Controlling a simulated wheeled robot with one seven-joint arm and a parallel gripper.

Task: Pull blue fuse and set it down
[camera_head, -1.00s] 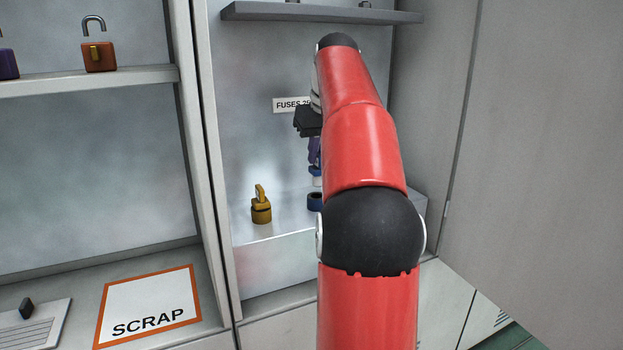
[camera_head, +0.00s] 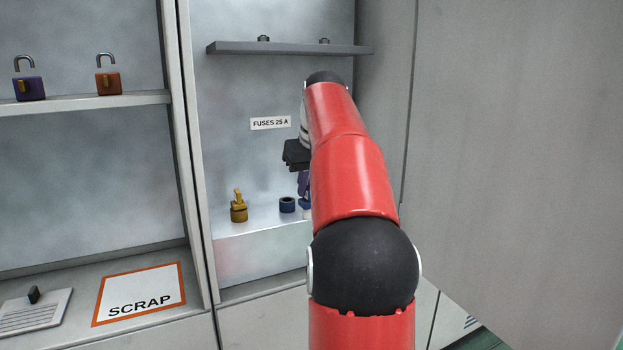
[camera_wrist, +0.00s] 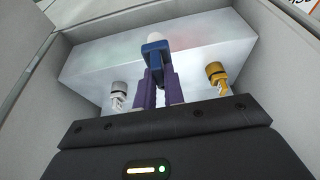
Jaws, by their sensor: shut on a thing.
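My gripper (camera_head: 303,186) has its purple fingers shut on the blue fuse (camera_head: 304,203). In the head view the fuse shows just right of the empty blue holder (camera_head: 287,205), with its white lower part beneath, partly hidden behind my red arm. I cannot tell if the fuse touches the ledge. In the wrist view the blue fuse (camera_wrist: 155,49) is between the fingertips (camera_wrist: 158,75), its white end pointing away. The blue holder is not made out in the wrist view.
A yellow fuse in its holder (camera_head: 238,207) stands left on the pale ledge (camera_head: 255,226); it shows right in the wrist view (camera_wrist: 217,76). A whitish fuse (camera_wrist: 118,94) stands on the other side. A SCRAP sign (camera_head: 140,293) and padlocks (camera_head: 109,76) are left.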

